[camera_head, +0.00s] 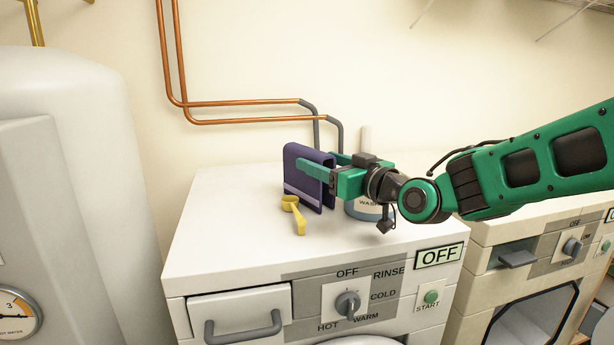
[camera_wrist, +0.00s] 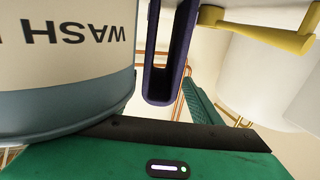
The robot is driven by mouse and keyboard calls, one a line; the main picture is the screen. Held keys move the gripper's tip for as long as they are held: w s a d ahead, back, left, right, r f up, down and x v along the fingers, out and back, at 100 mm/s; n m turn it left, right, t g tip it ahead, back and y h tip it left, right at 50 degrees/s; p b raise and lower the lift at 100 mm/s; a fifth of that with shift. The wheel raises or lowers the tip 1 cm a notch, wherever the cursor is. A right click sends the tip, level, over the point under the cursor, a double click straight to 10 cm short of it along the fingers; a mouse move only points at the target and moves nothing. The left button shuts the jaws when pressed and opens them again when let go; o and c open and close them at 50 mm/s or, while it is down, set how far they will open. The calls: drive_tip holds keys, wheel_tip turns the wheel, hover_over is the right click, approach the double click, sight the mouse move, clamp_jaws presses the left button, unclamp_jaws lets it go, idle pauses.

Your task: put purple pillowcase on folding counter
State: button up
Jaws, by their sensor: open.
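The purple pillowcase (camera_head: 293,172) stands upright in a folded shape on top of the white washing machine (camera_head: 225,215), with a pale stripe low on its front. My gripper (camera_head: 318,163) is open at it, one green finger in front of the cloth and the other partly hidden behind. The wrist view shows the pillowcase edge-on (camera_wrist: 160,90), near one finger (camera_wrist: 205,107). I cannot tell whether the fingers touch it. I cannot identify a folding counter in these views.
A container marked WASH (camera_head: 364,208) stands close behind my gripper, and a yellow scoop (camera_head: 296,214) lies in front of the pillowcase. A second machine (camera_head: 520,250) is at right, a white tank (camera_head: 70,150) at left. Copper pipes (camera_head: 240,103) run along the wall.

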sight(308, 148)
drive_tip(key=shift+x, duration=2.85)
drive_tip(key=shift+d+r, duration=0.1)
drive_tip(key=shift+r, duration=0.1)
drive_tip(key=shift+c, duration=0.6)
drive_tip(key=c, duration=1.2)
drive_tip(key=shift+o, duration=0.2)
drive_tip(key=shift+r, duration=0.1)
drive_tip(key=shift+r, duration=0.55)
drive_tip(key=r, duration=0.3)
drive_tip(key=shift+s+a+r, duration=0.2)
drive_tip(key=shift+a, duration=0.05)
drive_tip(key=s+a+r, duration=0.6)
drive_tip(key=s+a, duration=0.1)
drive_tip(key=s, duration=0.1)
drive_tip(key=shift+a+r, duration=0.2)
